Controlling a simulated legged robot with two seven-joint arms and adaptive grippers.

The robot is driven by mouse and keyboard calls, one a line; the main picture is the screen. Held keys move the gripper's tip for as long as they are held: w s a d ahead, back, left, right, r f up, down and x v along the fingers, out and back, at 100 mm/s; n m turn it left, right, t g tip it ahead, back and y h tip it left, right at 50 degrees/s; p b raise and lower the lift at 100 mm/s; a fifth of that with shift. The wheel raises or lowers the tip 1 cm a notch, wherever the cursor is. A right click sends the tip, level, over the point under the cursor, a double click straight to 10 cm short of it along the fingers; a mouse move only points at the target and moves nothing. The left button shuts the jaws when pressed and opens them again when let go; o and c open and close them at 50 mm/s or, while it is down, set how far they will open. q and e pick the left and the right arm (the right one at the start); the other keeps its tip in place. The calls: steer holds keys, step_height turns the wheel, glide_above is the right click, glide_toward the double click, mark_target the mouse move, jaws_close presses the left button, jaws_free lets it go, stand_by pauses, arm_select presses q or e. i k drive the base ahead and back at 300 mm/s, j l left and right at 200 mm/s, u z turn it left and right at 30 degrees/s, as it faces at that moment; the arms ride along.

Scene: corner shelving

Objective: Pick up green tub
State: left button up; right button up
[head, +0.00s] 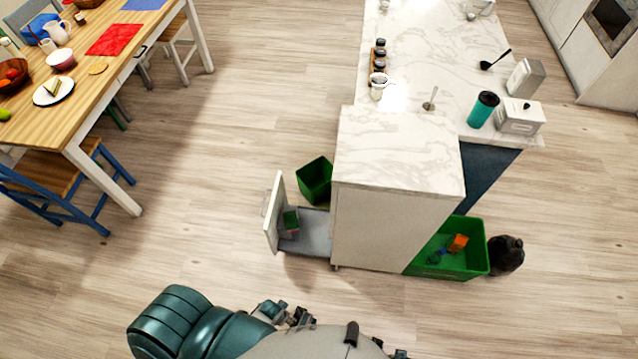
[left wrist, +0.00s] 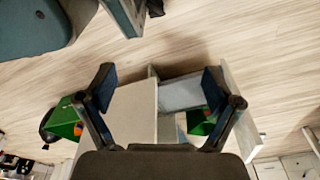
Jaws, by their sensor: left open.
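Two green containers stand on the floor by the counter. A dark green, square, open tub (head: 314,181) stands behind the pulled-out drawer, left of the cabinet. A larger bright green tub (head: 468,263), holding orange and blue items, stands against the cabinet's right side, partly hidden by it. In the left wrist view a green container with orange in it (left wrist: 66,121) is at left, and another green patch (left wrist: 200,121) shows behind the right finger. My left gripper (head: 285,313) is in front of the cabinet, apart from both; its fingers (left wrist: 160,84) are spread and empty.
An open drawer (head: 306,238) juts left from the marble-topped cabinet (head: 398,150) and holds a small green item. A dark rounded object (head: 506,256) stands right of the bright green tub. A set wooden table (head: 95,85) and blue chair (head: 65,185) are at left. Floor between is clear.

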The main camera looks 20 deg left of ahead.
mark_target(314, 178)
steer(key=j+u, duration=0.3)
steer(key=u, duration=0.15)
steer(key=j+u, duration=0.25)
steer(key=u, duration=0.2)
steer(key=i+j+u, duration=0.25)
steer(key=j+u, duration=0.15)
steer(key=j, duration=0.15)
steer(key=i+j+u, duration=0.8)
steer(key=i+j+z, duration=0.15)
steer(key=i, duration=0.2)
steer(key=i+j+z, duration=0.15)
steer(key=i+l+z, duration=0.1)
steer(key=i+z, duration=0.45)
steer(key=z, duration=0.3)
steer(key=i+j+z, duration=0.1)
steer(key=i+z, duration=0.3)
steer(key=i+j+z, duration=0.15)
steer(key=z, duration=0.3)
steer(key=i+z, duration=0.25)
steer(key=z, duration=0.25)
steer(key=i+j+z, duration=0.2)
steer(key=z, duration=0.3)
steer(key=i+j+z, duration=0.2)
steer(key=z, duration=0.25)
steer(key=i+j+z, duration=0.15)
steer(key=j+z, duration=0.2)
steer(key=z, duration=0.15)
steer(key=j+z, duration=0.35)
steer(key=z, duration=0.15)
steer(key=i, duration=0.05)
